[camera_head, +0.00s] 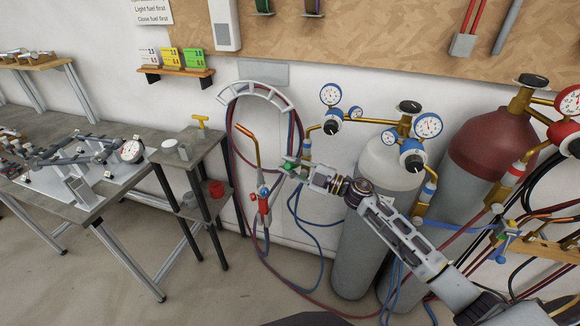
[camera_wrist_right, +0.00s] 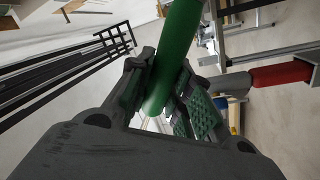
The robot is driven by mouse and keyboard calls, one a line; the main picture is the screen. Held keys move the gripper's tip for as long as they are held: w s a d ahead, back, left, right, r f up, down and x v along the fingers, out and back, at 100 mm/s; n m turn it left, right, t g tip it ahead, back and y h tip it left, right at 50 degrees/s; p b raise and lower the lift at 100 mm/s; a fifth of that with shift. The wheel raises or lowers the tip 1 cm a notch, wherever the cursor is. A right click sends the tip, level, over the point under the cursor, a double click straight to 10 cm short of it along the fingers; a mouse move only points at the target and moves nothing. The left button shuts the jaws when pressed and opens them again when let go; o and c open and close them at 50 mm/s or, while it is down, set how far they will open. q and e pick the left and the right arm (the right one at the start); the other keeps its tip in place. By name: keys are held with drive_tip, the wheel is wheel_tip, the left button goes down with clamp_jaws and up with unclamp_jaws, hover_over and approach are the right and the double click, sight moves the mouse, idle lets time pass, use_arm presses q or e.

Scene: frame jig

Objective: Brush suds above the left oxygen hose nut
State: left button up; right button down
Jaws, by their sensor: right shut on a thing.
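My right gripper (camera_head: 297,168) comes in from the lower right and is shut on a green brush handle (camera_head: 288,165). In the right wrist view the green handle (camera_wrist_right: 176,55) runs up between the two dark fingers (camera_wrist_right: 165,98). The bristles cannot be made out in either view. The left oxygen regulator (camera_head: 331,127), blue and brass with white gauges, is on the wall side above my gripper. Its brass hose outlet (camera_head: 307,143) drops just beside my gripper, which partly hides the hose nut area. Suds cannot be made out. My left gripper is not in view.
A torch (camera_head: 263,205) hangs left of my gripper, near a curved hose rack (camera_head: 255,91). Grey cylinder (camera_head: 385,165) and red cylinder (camera_head: 490,150) stand right. A small stand (camera_head: 205,145) and workbench (camera_head: 60,195) are left. Hoses hang below my arm.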

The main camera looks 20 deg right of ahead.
drive_tip(key=shift+w+d, duration=0.4)
drive_tip(key=shift+w, duration=0.2)
idle(0.6)
drive_tip(key=shift+s+d, duration=0.1)
drive_tip(key=shift+d, duration=0.05)
drive_tip(key=shift+s+d, duration=0.25)
drive_tip(key=shift+d, duration=0.1)
drive_tip(key=shift+r+v, duration=0.2)
drive_tip(key=shift+v, duration=1.2)
drive_tip(key=shift+w+d, duration=0.1)
drive_tip(key=shift+p, duration=0.45)
drive_tip(key=shift+w+r, duration=0.1)
